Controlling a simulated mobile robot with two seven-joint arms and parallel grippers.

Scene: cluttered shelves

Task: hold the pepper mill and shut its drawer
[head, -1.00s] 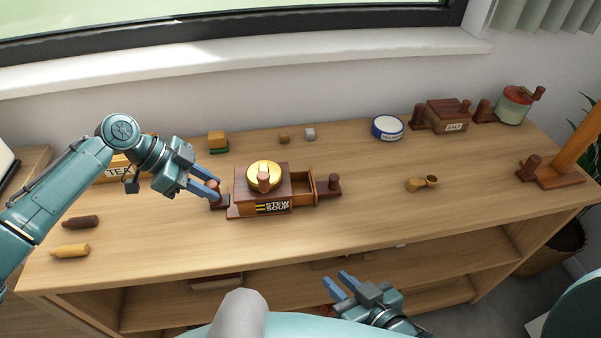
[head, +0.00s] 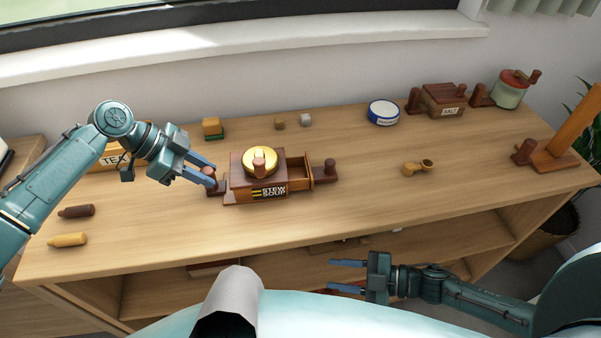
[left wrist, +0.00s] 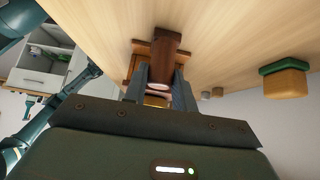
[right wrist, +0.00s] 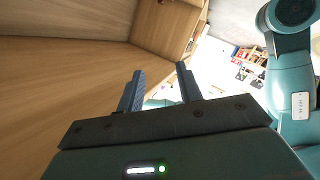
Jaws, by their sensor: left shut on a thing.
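The pepper mill (head: 241,187) is a dark wooden box with a gold dome (head: 260,160) and a "STEW SOUP" label on its front. It stands upright on the shelf top. Its drawer (head: 298,180) sticks out to the right, with a brown knob post (head: 329,168) at its end. My left gripper (head: 211,176) is shut on the brown post at the mill's left end; the left wrist view shows the post (left wrist: 164,45) between the fingers. My right gripper (head: 347,276) is open and empty, low in front of the shelf's edge, well away from the drawer.
A blue-and-white tin (head: 384,113), a salt box (head: 444,100) and a green jar (head: 508,92) stand at the back right. A small wooden scoop (head: 417,168) lies right of the drawer. Two bottles (head: 76,211) lie at front left. The front middle is clear.

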